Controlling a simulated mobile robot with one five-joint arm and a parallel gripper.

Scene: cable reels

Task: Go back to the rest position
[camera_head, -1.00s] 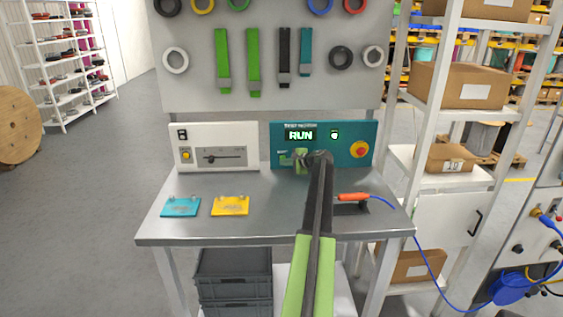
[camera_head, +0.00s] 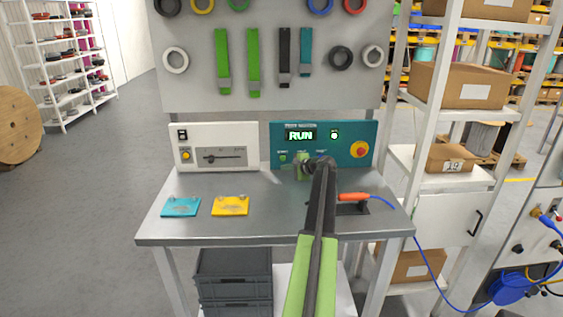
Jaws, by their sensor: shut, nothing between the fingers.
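My arm reaches up from the bottom middle over the metal workbench (camera_head: 255,227). My gripper (camera_head: 303,167) is shut and empty, in front of the lower part of the teal control panel (camera_head: 345,135). The panel's display reads RUN, with a lit white indicator beside it and a red knob on a yellow base at its right. My gripper hides part of the panel's lower row of controls. I cannot tell whether the fingertips touch the panel.
A white slider box (camera_head: 217,147) stands left of the panel. A teal plate (camera_head: 181,207), a yellow plate (camera_head: 230,205) and an orange-handled tool (camera_head: 353,197) with a blue cable lie on the bench. A shelf rack (camera_head: 425,117) stands at right.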

